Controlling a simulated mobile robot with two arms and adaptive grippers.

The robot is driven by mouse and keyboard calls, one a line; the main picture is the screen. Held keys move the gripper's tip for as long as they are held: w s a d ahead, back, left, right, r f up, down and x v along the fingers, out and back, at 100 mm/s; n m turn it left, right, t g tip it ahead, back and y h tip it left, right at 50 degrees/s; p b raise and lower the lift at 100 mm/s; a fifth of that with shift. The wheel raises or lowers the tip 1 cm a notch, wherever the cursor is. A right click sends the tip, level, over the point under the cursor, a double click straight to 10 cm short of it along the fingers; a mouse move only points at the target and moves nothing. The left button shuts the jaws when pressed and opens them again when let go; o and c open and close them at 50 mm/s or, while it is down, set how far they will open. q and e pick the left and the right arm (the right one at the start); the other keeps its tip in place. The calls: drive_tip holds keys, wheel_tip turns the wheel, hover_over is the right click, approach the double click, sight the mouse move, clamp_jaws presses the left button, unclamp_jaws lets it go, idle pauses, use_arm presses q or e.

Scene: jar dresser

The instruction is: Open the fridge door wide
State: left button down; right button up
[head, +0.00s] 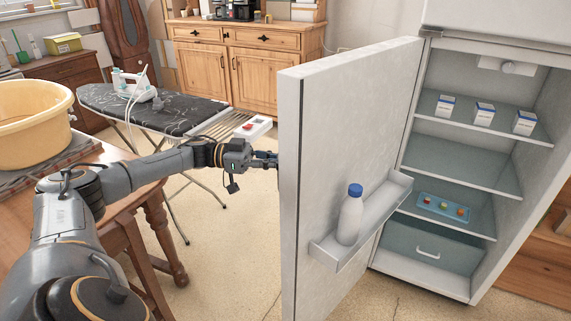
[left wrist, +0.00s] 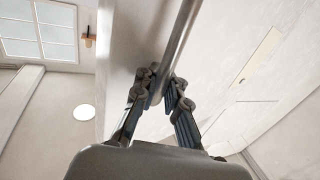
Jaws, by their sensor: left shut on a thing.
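The fridge door (head: 338,125) stands open, swung out toward me on its right-hand hinge side, with its inner face and door shelf (head: 372,220) showing. The open fridge (head: 468,262) is behind it at the right. My left gripper (head: 272,160) is at the outer side of the door's free edge, its fingertips partly hidden by the door. In the left wrist view, my left gripper (left wrist: 160,92) is shut around the metal bar handle (left wrist: 180,45), which runs along the door's outer face (left wrist: 130,40). The handle is hidden in the head view. My right gripper is not in view.
A white bottle (head: 350,218) with a blue cap stands in the door shelf. Small boxes (head: 484,113) and a blue tray (head: 443,208) sit inside the fridge. An ironing board (head: 150,108) and a wooden table (head: 110,205) with a yellow tub (head: 32,125) stand left of the door.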

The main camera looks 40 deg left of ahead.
use_arm(q)
drive_tip(key=shift+s+f, duration=0.15)
drive_tip(key=shift+f, duration=0.1)
drive_tip(key=c, duration=1.7)
unclamp_jaws()
drive_tip(key=shift+s+a+r, duration=0.2)
drive_tip(key=shift+a, duration=0.25)
drive_tip(key=v, duration=1.1)
drive_tip(key=shift+s+a, duration=0.25)
